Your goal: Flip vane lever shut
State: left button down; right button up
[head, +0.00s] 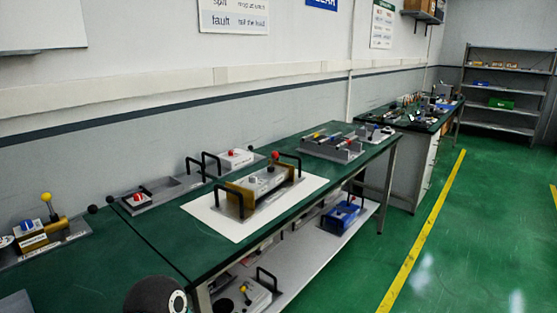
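Several levers show in the head view, and I cannot tell which one is the vane lever. A lever with a yellow knob (47,198) stands upright on a brass-coloured block on the left bench. A grey and brass device (264,186) with black handles sits on a white sheet; a red knob (276,156) rises at its back. A small block with a red knob (139,197) sits in a grey tray at the left. Neither of my grippers is in view. A dark round part of mine (155,297) shows at the bottom edge.
The green bench (165,240) runs from lower left towards the back, against the wall. A lower shelf (300,260) holds more devices, one of them blue (341,216). A cluttered second bench (408,118) stands beyond. The green floor (470,240) at the right is clear.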

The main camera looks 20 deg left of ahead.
aim_at(275, 155)
jog(key=u, duration=0.15)
jog(key=i, duration=0.95)
jog(key=z, duration=0.05)
